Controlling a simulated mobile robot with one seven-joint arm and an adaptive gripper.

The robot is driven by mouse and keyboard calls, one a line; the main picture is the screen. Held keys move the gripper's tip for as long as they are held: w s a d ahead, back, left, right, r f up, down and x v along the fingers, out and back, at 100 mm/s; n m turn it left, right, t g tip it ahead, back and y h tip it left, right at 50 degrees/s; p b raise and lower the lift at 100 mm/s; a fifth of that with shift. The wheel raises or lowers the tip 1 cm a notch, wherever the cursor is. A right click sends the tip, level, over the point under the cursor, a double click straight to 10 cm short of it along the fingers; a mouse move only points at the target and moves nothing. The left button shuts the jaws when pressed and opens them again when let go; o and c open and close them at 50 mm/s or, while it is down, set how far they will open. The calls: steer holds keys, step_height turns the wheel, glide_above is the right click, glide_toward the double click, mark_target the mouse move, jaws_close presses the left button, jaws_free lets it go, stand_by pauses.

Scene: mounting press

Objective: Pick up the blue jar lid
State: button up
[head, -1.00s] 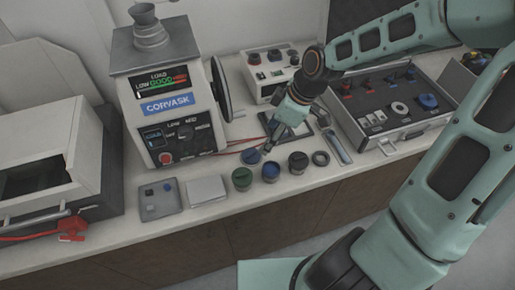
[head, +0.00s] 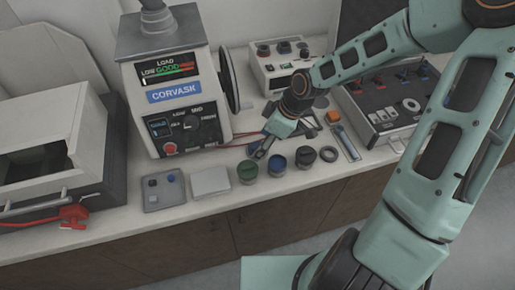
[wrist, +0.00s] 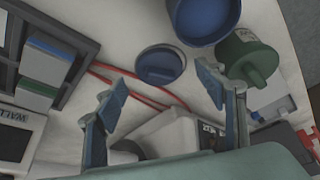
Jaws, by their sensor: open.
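The blue jar lid (wrist: 160,65) lies flat on the white bench in the wrist view, a dark blue disc with a raised rim. My gripper (wrist: 163,88) is open and empty, its two blue-padded fingers spread on either side of the lid's line, with the lid just beyond the tips. In the head view my gripper (head: 262,153) is low over the bench behind the jars and mostly hides the lid. I cannot tell the exact height above it.
The press (head: 175,95) stands behind left. Red cables (wrist: 140,92) run across the bench. A grey tray (head: 164,190) lies left.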

steer(key=shift+a+f, duration=0.25)
steer(key=shift+f, duration=0.45)
steer(key=c, duration=0.8)
steer(key=shift+c, duration=0.2)
steer(key=shift+r, duration=0.2)
